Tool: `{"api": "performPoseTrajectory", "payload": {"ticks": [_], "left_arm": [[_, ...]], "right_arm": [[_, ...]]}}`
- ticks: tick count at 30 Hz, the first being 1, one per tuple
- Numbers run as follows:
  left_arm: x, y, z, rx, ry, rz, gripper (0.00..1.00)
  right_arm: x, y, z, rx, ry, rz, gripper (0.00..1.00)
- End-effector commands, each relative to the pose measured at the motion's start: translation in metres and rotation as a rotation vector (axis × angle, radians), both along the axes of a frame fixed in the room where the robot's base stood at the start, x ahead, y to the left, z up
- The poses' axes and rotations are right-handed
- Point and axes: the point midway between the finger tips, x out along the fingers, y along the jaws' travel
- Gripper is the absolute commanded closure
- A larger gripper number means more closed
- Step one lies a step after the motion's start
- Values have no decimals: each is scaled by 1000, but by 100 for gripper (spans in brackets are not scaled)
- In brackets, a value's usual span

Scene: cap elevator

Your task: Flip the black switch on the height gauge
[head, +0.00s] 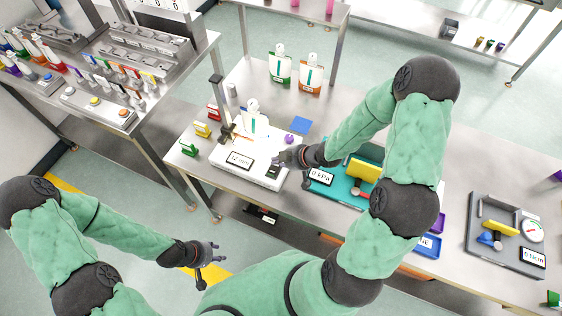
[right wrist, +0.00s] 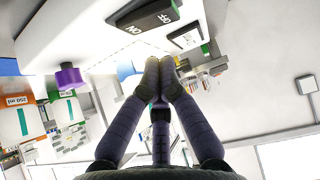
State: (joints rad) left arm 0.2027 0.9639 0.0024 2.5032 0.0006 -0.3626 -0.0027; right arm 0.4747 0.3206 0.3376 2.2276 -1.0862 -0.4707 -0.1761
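The height gauge (head: 222,165) stands on the steel table, with a white base, a dark upright post and a display reading about "12 mm". Its black rocker switch (head: 273,170) is at the right end of the base. In the right wrist view the switch (right wrist: 145,14) shows large ON and OFF lettering at the top. My right gripper (head: 281,160) is beside the switch end of the base; its fingertips (right wrist: 160,75) are together and empty, just below the switch in that view. Contact cannot be told. My left gripper (head: 212,262) hangs open and empty away from the table.
A teal device (head: 335,190) with a kPa display and yellow block stands right of the gauge, under my right arm. A purple knob (right wrist: 69,76) is on the gauge. Green and orange bottles (head: 311,75) stand behind. A grey scale tray (head: 480,252) is far right.

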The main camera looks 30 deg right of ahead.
Motion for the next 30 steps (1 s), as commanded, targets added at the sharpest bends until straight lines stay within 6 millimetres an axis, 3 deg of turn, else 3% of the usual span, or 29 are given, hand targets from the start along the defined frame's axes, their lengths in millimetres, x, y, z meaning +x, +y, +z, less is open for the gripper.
{"api": "performPoseTrajectory", "payload": {"ticks": [3, 15, 30], "left_arm": [[0, 0, 19, 0, 1, -1, 60], [0, 0, 50, 0, 0, 0, 60], [0, 0, 56, 0, 0, 0, 60]], "right_arm": [[4, 3, 22, -1, -1, 0, 100], [-32, -41, 72, -2, 0, -3, 100], [-41, -50, 82, 0, 0, 0, 100]]}}
